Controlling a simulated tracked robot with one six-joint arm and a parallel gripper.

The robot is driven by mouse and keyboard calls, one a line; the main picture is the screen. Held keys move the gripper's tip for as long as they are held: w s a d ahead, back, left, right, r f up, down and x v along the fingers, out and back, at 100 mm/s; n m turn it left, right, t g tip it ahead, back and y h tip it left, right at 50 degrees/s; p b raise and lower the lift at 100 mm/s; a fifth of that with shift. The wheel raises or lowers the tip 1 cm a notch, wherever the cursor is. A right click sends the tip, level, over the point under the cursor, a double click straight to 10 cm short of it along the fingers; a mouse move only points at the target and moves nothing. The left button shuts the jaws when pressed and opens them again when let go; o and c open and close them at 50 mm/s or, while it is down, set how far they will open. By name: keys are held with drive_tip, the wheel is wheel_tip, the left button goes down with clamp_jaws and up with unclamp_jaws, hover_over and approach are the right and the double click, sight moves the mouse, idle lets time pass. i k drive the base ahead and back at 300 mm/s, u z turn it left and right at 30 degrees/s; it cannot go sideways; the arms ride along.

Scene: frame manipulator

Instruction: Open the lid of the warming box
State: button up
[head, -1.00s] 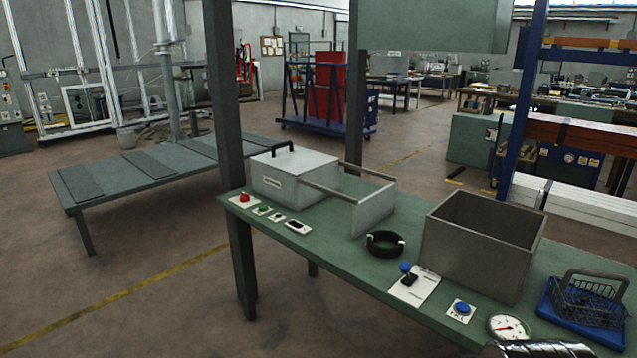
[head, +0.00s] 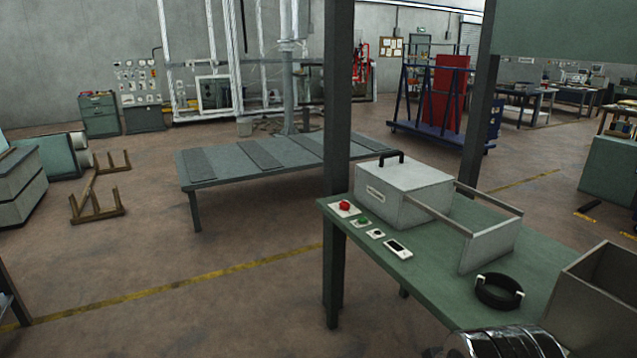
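The warming box (head: 392,205) is a light grey box at the far left end of the green bench. Its flat lid (head: 415,174) is shut. A black bar handle (head: 390,157) stands on the lid's back left part. Two pale rails run right from the box to an upright end panel (head: 490,244). A shiny black and silver part at the bottom edge looks like my arm. My gripper's fingers do not show.
A red button (head: 344,205), green button (head: 364,221) and small display (head: 397,248) line the bench's (head: 425,285) front edge. A black ring (head: 498,291) and open grey bin (head: 600,300) lie right.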

sight(405, 174)
drive_tip(key=u, duration=0.5)
drive_tip(key=i, duration=2.25)
drive_tip(key=z, duration=0.5)
drive_tip(key=i, duration=1.25)
drive_tip(key=z, duration=0.45)
